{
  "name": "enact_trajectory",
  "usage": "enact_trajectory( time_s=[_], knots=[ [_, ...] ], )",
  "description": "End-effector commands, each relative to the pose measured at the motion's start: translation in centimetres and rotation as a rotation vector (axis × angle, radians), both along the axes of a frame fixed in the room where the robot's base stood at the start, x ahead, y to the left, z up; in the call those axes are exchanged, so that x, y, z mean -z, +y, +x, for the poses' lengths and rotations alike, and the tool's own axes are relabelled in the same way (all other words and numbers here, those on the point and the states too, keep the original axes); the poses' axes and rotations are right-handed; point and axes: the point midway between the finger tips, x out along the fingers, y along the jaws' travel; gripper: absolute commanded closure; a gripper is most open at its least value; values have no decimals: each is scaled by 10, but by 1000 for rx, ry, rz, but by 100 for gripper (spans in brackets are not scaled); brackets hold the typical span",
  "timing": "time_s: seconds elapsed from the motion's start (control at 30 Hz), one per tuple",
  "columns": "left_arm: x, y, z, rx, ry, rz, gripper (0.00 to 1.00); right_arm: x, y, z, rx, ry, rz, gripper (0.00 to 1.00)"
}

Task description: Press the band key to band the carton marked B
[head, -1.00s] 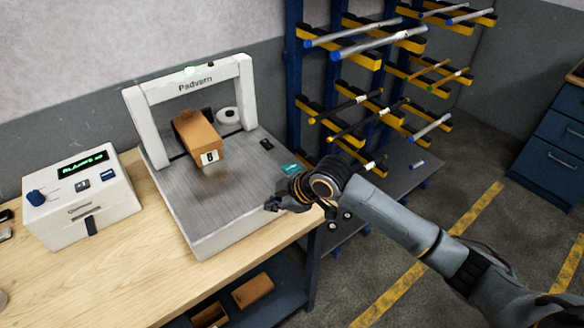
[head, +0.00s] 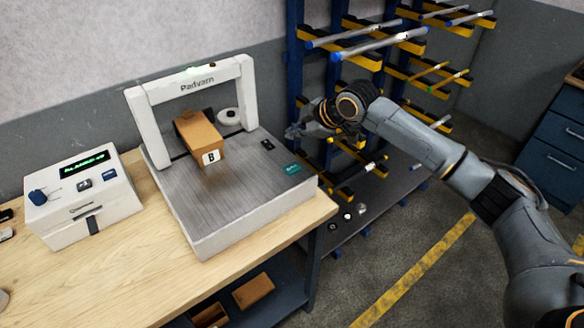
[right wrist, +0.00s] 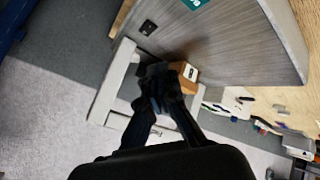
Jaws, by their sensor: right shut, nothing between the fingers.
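The brown carton marked B (head: 204,150) sits under the white arch (head: 189,85) of the banding machine, on its grey ribbed bed (head: 235,190). I cannot make out a band around it. A teal key (head: 292,169) lies flat at the bed's right corner, its label too small to read. A small black switch (head: 268,145) is behind it. My right gripper (head: 291,132) is shut and empty, raised beyond the bed's right edge, apart from both. In the right wrist view the shut fingers (right wrist: 160,95) overlap the carton (right wrist: 175,75). My left gripper is not in view.
A white control box (head: 82,200) with a lit green display stands left on the wooden bench (head: 125,275). A blue rack (head: 294,60) with yellow arms holding bars stands behind my right arm.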

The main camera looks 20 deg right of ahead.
Motion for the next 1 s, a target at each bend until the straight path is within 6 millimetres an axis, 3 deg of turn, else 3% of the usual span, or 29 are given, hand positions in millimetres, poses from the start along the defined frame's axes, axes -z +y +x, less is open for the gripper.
enact_trajectory(
  time_s=[0.27, 0.67, 1.0],
  knots=[
    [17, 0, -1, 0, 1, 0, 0, 16, 0, 0, 0, 0, 0, 100],
    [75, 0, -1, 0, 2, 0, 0, 68, 0, 0, -1, 0, -1, 100],
    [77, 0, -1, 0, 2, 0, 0, 88, 0, 0, 0, 0, 0, 100]
  ],
)
